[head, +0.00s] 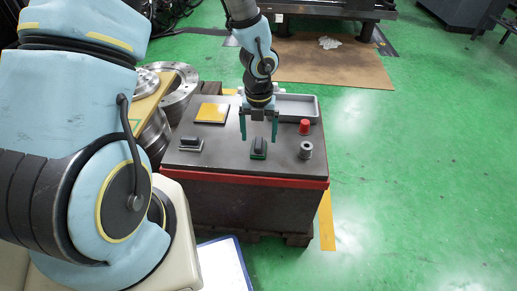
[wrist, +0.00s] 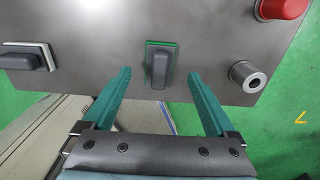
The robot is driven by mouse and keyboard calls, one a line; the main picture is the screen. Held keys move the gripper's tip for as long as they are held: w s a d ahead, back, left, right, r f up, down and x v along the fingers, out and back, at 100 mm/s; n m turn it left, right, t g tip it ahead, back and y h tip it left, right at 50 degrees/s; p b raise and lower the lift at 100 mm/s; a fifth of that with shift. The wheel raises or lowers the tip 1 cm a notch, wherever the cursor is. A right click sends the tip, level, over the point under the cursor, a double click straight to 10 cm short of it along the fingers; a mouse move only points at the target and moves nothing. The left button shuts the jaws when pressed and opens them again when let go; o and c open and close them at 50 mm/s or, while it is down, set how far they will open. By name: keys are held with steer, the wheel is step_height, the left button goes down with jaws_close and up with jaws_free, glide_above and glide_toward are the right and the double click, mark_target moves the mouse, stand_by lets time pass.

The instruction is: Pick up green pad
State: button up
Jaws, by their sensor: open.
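The green pad (head: 258,156) lies on the dark table top near its front edge, with an upright dark block or handle (head: 260,145) on it. In the wrist view, a thin green edge of the pad (wrist: 164,43) shows around the dark block (wrist: 158,68). My gripper (head: 258,138) is open and empty, pointing down above the pad, with one teal finger to each side of the block. In the wrist view my gripper (wrist: 159,74) shows its fingertips spread, with clear space between each of them and the block.
A similar pale pad with a dark block (head: 189,145) lies to the left. A grey ringed cylinder (head: 306,151) and a red cap (head: 304,127) stand to the right. A yellow plate (head: 212,113) and a grey tray (head: 314,107) are farther back. The table's front edge is close.

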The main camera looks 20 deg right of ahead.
mark_target(259, 142)
step_height(259, 142, down, 4)
steer(key=shift+s+r+b, duration=0.1)
steer(key=shift+b, duration=0.25)
jaws_close()
stand_by(0.5)
